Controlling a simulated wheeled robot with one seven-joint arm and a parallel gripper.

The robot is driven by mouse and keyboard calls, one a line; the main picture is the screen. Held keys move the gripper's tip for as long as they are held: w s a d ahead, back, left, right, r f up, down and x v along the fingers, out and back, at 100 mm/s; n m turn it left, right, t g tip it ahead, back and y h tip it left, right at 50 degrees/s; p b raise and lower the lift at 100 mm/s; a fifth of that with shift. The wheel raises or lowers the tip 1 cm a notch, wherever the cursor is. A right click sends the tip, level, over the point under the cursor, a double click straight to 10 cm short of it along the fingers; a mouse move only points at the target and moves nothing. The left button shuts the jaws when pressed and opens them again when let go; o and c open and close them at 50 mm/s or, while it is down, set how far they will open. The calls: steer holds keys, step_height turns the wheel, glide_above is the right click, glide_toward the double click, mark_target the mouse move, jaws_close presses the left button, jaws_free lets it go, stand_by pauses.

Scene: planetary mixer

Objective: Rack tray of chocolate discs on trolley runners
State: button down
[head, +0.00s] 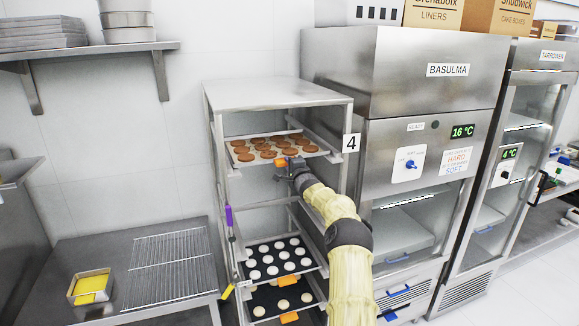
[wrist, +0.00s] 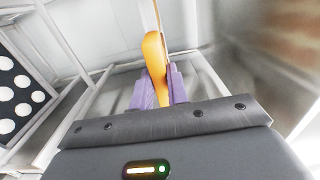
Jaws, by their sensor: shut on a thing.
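A tray of brown discs (head: 238,165) is inside the upper part of the steel trolley (head: 280,92) marked 4, roughly level. Its orange grip (head: 279,162) faces the front and shows large in the wrist view (wrist: 154,55). My gripper (head: 290,164) is at the tray's front edge, its purple fingers (wrist: 157,88) shut on the orange grip. Trolley runners (head: 325,152) show beside the tray on the right. I cannot tell whether the tray's edges rest on them. My arm hides part of the trolley's right side.
Lower trays in the trolley hold pale discs (head: 281,258); one also shows in the wrist view (wrist: 18,80). The BASULMA cabinet (head: 430,140) stands close on the right. A bench with a wire rack (head: 170,262) and a yellow-filled tub (head: 90,287) is at left.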

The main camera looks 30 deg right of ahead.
steer(key=shift+w, duration=0.4)
steer(key=shift+w+d, duration=0.1)
steer(key=shift+d, duration=0.1)
steer(key=c, duration=1.3)
jaws_free()
steer(key=shift+f, duration=0.15)
steer(key=shift+s+a+b, duration=0.1)
steer(key=shift+s+b, duration=0.6)
steer(key=shift+b, duration=1.1)
steer(key=shift+s+a+b, duration=0.2)
steer(key=shift+s+b, duration=0.7)
steer(key=shift+b, duration=0.8)
steer(key=shift+s+a+b, duration=0.15)
steer(key=shift+s+b, duration=0.75)
steer(key=shift+b, duration=0.75)
